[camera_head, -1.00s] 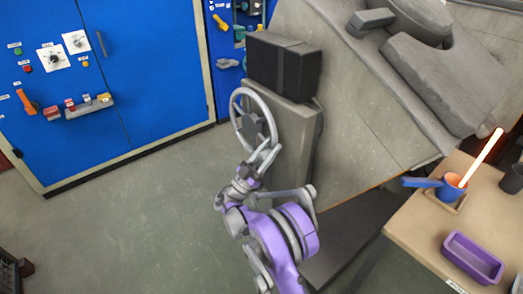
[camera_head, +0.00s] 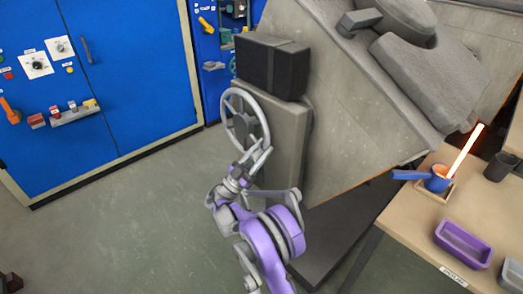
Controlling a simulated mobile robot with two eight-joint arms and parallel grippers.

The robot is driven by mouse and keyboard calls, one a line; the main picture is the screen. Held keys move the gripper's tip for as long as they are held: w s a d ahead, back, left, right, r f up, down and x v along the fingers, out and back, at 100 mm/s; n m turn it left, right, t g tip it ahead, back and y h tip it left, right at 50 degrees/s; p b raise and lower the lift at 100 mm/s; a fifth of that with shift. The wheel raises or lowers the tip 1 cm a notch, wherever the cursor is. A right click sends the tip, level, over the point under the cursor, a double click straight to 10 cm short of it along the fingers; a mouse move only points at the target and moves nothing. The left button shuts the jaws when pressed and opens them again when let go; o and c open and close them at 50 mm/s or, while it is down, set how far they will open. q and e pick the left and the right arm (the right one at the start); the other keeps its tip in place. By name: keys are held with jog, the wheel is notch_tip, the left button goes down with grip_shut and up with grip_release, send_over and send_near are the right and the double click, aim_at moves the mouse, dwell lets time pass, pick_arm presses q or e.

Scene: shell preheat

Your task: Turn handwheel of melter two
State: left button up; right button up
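The handwheel (camera_head: 229,103) is a light grey spoked ring with a dark hub, mounted on the side of a grey box-like housing (camera_head: 288,130) on the melter (camera_head: 345,120). My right gripper (camera_head: 254,157), on a purple and grey arm, is at the lower right part of the wheel's rim. Its fingers overlap the rim there, and I cannot tell how firmly they close on it. My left gripper is not in view.
A blue cabinet (camera_head: 130,70) with knobs and switches stands at the left. A table (camera_head: 390,225) at the right holds a blue pot (camera_head: 438,181) with a glowing rod (camera_head: 466,150), a dark cup (camera_head: 500,166) and a purple tray (camera_head: 462,244).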

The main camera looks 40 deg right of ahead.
jog(key=o, duration=0.4)
jog(key=shift+r, duration=0.1)
jog(key=shift+o, duration=0.2)
jog(key=v, duration=1)
jog(key=shift+a+f, duration=0.25)
jog(key=shift+a, duration=0.1)
